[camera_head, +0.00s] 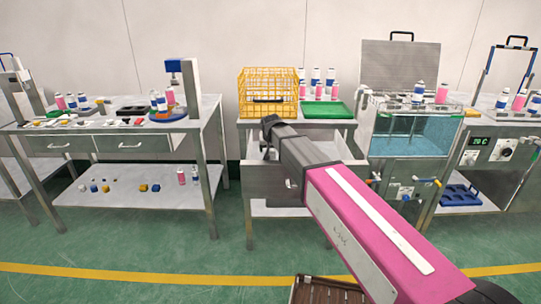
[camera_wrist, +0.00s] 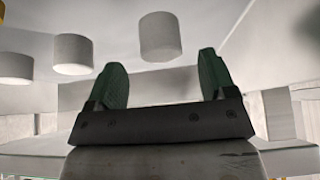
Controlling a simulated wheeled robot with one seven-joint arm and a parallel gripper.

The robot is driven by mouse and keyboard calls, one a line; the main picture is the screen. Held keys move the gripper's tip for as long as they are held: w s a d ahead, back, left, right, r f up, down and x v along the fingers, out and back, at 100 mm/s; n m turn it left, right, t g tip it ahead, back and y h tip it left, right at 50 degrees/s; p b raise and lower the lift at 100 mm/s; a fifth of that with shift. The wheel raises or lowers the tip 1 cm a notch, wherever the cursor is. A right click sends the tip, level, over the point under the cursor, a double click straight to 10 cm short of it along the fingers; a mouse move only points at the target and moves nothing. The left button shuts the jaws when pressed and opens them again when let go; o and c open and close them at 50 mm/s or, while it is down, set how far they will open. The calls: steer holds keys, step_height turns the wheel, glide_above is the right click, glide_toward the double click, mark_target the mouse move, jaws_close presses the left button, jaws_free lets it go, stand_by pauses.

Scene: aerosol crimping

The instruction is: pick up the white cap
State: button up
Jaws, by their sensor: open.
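My gripper (camera_wrist: 160,75) is open and empty in the wrist view, with its two green-padded fingers spread apart. A pale, white-grey cylinder (camera_wrist: 160,36), looking like a white cap, shows beyond and between the fingertips, apart from both. Two similar pale cylinders stand to its left, one near the middle left (camera_wrist: 73,53) and one at the left edge (camera_wrist: 15,63). In the head view my arm reaches to the middle table, and my gripper's fingers and these caps cannot be made out there.
The middle table carries a yellow wire basket (camera_head: 268,80), a green tray (camera_head: 326,110) and several bottles. An open drawer (camera_head: 285,212) is below, partly hidden by my arm. A left table (camera_head: 60,128) and a water bath (camera_head: 412,135) flank it. A yellow item edges into the wrist view.

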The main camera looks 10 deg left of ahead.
mark_target(271, 151)
steer(key=x, duration=0.3)
steer(key=shift+w+a+f, duration=0.15)
steer(key=shift+w+f, duration=0.1)
steer(key=shift+c, duration=0.2)
steer(key=c, duration=0.9)
steer(key=shift+r, duration=0.1)
